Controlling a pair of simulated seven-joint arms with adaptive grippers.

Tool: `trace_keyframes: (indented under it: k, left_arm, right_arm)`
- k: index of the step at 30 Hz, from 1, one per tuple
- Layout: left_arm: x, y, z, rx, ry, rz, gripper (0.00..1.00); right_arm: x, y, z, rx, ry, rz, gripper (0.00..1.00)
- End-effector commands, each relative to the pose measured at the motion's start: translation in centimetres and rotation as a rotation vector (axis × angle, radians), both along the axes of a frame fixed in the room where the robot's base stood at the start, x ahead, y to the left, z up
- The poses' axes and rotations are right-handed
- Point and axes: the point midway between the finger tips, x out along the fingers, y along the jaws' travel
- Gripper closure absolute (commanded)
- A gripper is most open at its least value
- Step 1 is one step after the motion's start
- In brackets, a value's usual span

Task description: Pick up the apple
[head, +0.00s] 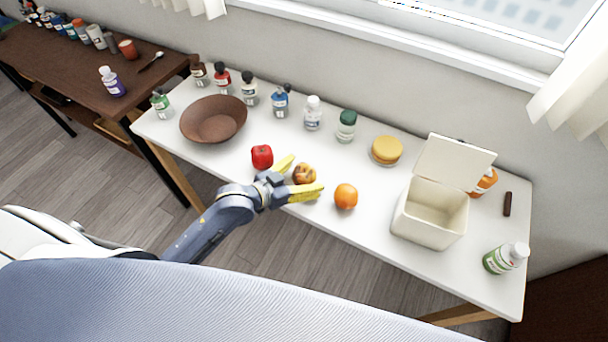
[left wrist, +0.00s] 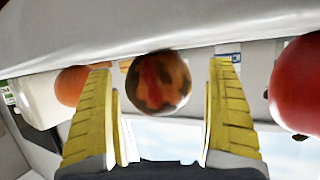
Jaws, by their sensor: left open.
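A mottled yellow and dark red round fruit, which looks like the apple (head: 304,173), rests on the white table. My left gripper (head: 303,176) is open, with its yellow fingers on either side of this fruit. In the left wrist view the apple (left wrist: 158,82) shows between the two fingertips, with gaps on both sides, and appears not gripped. A plain red round fruit or vegetable (head: 262,157) with a dark stem stands just left of the gripper. It also shows large at the right edge of the left wrist view (left wrist: 298,85). My right gripper is not in view.
An orange (head: 346,196) lies close to the right of the fingers. A brown bowl (head: 213,119) is at the left, several bottles line the back, and a cream bin with a raised lid (head: 430,215) stands at the right. The table (head: 375,230) is clear between orange and bin.

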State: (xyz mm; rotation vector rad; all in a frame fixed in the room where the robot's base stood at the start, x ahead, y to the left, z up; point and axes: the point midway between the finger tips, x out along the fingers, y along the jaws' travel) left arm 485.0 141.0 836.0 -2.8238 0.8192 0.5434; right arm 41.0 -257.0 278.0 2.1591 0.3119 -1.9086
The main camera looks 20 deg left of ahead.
Motion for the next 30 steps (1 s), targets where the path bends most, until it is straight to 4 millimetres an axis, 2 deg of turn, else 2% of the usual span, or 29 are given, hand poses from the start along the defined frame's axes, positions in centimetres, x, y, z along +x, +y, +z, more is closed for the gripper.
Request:
trace_keyframes:
  k: [3,19,30]
  left_arm:
    - [-0.01,0.01,0.02,0.000,0.000,0.000,0.14]
    - [-0.02,0.02,0.02,0.000,0.000,0.000,0.75]
    - [0.00,0.03,0.18,-0.001,-0.001,0.000,0.77]
  right_arm:
    - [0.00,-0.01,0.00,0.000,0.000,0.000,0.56]
    - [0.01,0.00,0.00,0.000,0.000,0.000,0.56]
    - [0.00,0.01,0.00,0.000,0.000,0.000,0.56]
